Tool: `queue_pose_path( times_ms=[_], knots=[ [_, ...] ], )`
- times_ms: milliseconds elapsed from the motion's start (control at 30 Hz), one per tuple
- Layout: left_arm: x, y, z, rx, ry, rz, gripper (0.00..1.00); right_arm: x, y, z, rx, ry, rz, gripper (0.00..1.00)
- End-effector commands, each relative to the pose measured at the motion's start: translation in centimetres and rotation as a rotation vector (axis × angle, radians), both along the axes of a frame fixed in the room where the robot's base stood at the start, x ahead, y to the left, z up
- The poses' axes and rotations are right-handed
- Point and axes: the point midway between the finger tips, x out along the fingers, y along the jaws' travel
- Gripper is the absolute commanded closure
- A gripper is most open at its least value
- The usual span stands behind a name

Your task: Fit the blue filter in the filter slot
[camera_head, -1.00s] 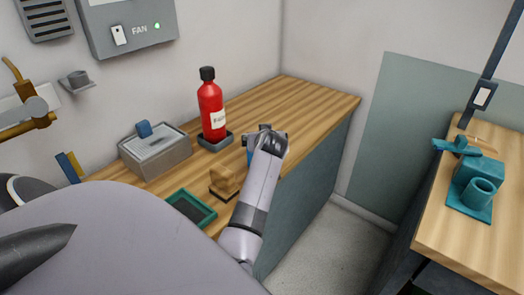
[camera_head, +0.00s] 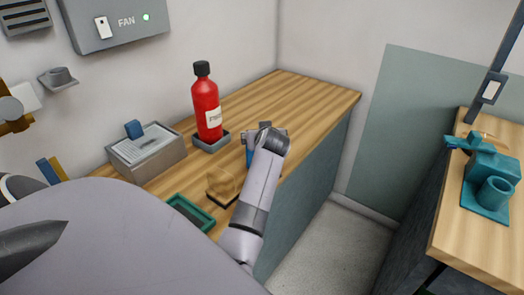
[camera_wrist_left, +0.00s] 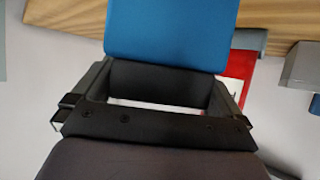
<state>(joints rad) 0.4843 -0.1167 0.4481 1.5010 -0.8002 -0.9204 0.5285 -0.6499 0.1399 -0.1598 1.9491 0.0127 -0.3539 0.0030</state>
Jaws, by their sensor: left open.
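My left arm reaches over the wooden counter in the head view, with its gripper (camera_head: 264,136) near the counter's right edge, mostly hidden behind the wrist. A blue piece (camera_head: 249,154), which looks like the blue filter, shows just left of the wrist. In the left wrist view the blue panel (camera_wrist_left: 170,33) is large, flat and round-cornered, at the far end of the gripper (camera_wrist_left: 166,72). The gripper is open, its fingers on either side of the panel's near end; I cannot tell whether they touch it. I cannot make out the filter slot. My right gripper is not in view.
A red bottle (camera_head: 206,108) stands in a grey holder (camera_head: 212,143). A grey box with a blue knob (camera_head: 147,155), a tan block (camera_head: 222,184) and a green tray (camera_head: 179,203) stand nearby. The counter's back is clear (camera_head: 290,88). A teal device (camera_head: 488,180) stands on the right bench.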

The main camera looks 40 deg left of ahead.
Motion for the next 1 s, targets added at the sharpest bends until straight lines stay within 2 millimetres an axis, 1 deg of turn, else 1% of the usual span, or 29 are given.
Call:
queue_pose_path(
  times_ms=[100,167,200,233,267,300,533,667,767,867,1000],
  knots=[
    [0.0,0.0,0.0,0.000,0.000,0.000,0.00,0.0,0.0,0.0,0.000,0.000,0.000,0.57],
    [0.0,0.0,0.0,0.000,0.000,0.000,0.20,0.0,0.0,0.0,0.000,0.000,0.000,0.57],
    [0.0,0.0,0.0,0.000,0.000,0.000,0.33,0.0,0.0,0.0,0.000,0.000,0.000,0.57],
    [0.0,0.0,0.0,0.000,0.000,0.000,0.36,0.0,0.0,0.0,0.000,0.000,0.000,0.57],
    [0.0,0.0,0.0,0.000,0.000,0.000,0.36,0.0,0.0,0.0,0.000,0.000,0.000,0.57],
    [0.0,0.0,0.0,0.000,0.000,0.000,0.41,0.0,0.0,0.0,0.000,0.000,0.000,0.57],
    [0.0,0.0,0.1,0.000,0.000,0.000,0.41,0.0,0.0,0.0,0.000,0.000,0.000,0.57],
    [0.0,0.0,0.8,0.000,-0.002,0.001,0.41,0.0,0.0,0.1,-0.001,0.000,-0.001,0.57],
    [0.1,0.0,1.9,0.001,-0.004,0.001,0.41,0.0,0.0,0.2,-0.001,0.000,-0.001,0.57],
    [0.1,0.0,3.7,0.001,-0.006,0.001,0.41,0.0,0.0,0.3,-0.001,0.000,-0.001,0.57],
    [0.1,0.0,7.0,0.001,-0.009,0.001,0.41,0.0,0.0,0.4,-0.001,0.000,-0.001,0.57]
  ],
)
